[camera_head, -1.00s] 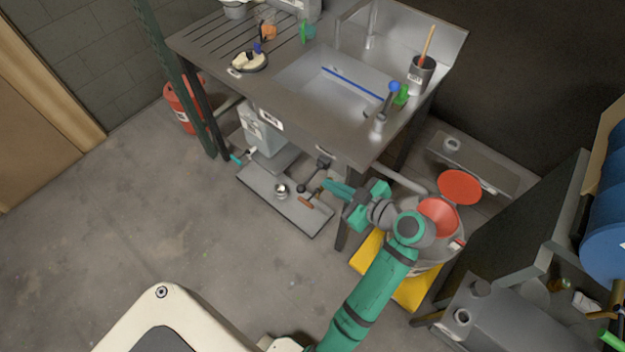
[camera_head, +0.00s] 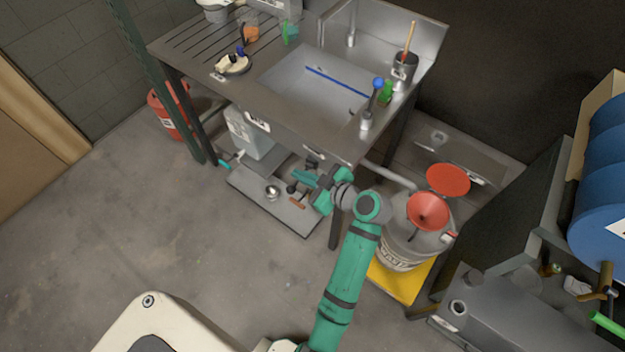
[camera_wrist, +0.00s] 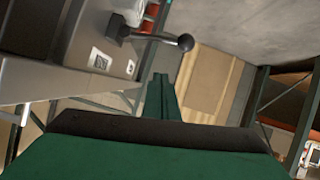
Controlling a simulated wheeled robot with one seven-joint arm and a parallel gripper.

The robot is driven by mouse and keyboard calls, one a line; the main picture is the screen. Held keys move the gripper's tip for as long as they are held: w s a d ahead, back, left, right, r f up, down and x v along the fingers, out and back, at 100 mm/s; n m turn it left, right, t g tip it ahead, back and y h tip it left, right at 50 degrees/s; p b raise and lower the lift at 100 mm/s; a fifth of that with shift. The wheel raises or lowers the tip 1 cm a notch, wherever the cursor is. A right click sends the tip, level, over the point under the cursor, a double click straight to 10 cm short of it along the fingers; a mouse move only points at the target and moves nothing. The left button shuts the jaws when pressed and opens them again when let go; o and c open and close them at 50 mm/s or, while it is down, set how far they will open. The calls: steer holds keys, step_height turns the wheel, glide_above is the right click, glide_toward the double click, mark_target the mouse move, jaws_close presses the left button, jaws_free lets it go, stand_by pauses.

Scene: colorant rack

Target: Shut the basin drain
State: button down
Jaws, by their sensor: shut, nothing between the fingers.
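The steel basin (camera_head: 330,78) is set in the bench top. Under its front edge is a dark drain valve (camera_head: 313,157) with a lever ending in a black ball knob (camera_head: 291,188). My gripper (camera_head: 303,178) is shut and empty and crosses in front of the lever in the head view, hiding its middle. In the wrist view the lever's ball knob (camera_wrist: 186,42) lies above my gripper's closed fingertips (camera_wrist: 161,78), with a visible gap in the picture. The lever runs left from the knob to its mount (camera_wrist: 116,28). Whether they touch elsewhere is hidden.
A low grey platform (camera_head: 250,188) on the floor holds a small metal cup (camera_head: 272,193). A bench leg (camera_head: 334,232) stands beside my wrist. To the right are a drum (camera_head: 400,248) with a red funnel (camera_head: 428,210) and a yellow base (camera_head: 392,283). Open floor lies left.

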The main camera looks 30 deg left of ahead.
steer(key=shift+w+a+f, duration=0.1)
steer(key=shift+w+f, duration=0.15)
steer(key=shift+f, duration=0.9)
steer(key=shift+w+a+f, duration=0.1)
steer(key=shift+w+f, duration=0.1)
steer(key=shift+f, duration=0.9)
steer(key=shift+f, duration=0.1)
